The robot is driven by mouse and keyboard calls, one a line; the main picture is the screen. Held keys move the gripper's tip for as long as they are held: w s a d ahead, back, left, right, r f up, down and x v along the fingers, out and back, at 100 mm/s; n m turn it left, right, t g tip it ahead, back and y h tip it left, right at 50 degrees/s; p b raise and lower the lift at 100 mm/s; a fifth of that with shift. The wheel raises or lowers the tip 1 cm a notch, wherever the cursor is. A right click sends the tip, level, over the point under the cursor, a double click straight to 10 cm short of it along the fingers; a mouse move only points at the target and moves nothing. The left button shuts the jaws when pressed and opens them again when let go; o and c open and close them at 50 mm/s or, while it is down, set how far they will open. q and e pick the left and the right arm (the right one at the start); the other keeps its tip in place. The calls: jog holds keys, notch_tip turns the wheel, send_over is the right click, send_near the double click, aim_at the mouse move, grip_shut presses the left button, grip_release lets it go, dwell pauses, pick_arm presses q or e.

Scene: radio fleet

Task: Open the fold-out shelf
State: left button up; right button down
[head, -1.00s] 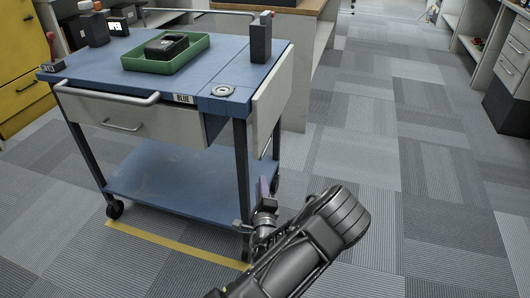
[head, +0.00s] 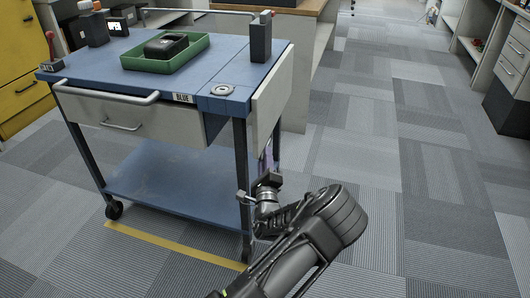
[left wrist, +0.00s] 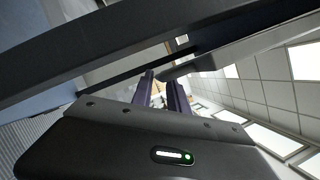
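The fold-out shelf (head: 273,97) is a pale panel hanging down at the right end of the blue cart (head: 150,68). My left gripper (head: 265,160) is low at that end, by the cart's right front leg and just under the panel's lower edge. Its fingertips are partly hidden in the head view. In the left wrist view the two purple fingers (left wrist: 161,92) stand apart with a gap between them. A grey edge (left wrist: 178,71), perhaps the panel's, lies just beyond the fingertips; I cannot tell whether they touch it. My right gripper is not in view.
On the cart top are a green tray (head: 132,63) with a black item in it and an upright dark box (head: 261,40). A drawer (head: 120,118) is in the cart's front. A yellow line (head: 170,244) marks the floor. Open carpet (head: 400,180) lies to the right.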

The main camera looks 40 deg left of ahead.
pick_arm(q)
jog(key=shift+x, duration=1.45)
jog(key=shift+c, duration=0.6)
grip_shut()
